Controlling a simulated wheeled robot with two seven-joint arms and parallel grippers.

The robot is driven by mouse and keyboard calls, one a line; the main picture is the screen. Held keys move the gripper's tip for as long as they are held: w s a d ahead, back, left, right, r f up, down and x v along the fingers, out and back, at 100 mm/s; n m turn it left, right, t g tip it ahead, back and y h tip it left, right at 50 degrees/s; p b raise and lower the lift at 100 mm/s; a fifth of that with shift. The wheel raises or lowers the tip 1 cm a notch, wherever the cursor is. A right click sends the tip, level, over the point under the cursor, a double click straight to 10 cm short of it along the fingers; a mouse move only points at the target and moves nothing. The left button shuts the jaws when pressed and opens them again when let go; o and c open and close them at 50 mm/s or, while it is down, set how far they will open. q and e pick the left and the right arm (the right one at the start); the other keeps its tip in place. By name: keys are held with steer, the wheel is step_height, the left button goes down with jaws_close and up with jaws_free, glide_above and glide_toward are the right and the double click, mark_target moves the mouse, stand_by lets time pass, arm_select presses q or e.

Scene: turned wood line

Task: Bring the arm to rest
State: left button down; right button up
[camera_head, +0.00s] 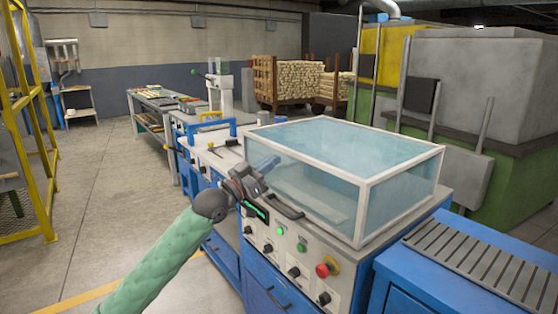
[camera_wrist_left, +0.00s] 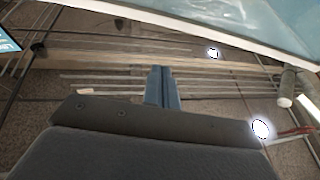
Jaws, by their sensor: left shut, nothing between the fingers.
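My left arm comes in from the lower left in a green padded sleeve. My left gripper (camera_head: 268,163) is shut and empty, in front of the left side of the machine's clear cover (camera_head: 400,208). In the left wrist view the two bluish fingers of the left gripper (camera_wrist_left: 161,88) lie together with nothing between them. The cover's pale edge (camera_wrist_left: 200,37) crosses the top of that view. I cannot tell how far the fingers are from the cover. My right gripper is not in view.
Below the cover, the machine has a dark handle (camera_head: 286,209), knobs and a red button (camera_head: 327,267). A blue cabinet with a slatted top (camera_head: 485,267) stands at right. A yellow frame (camera_head: 28,120) stands at left. The floor (camera_head: 90,215) between is clear.

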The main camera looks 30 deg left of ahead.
arm_select(q)
steer(key=shift+s+a+f, duration=0.2)
steer(key=shift+s, duration=0.4)
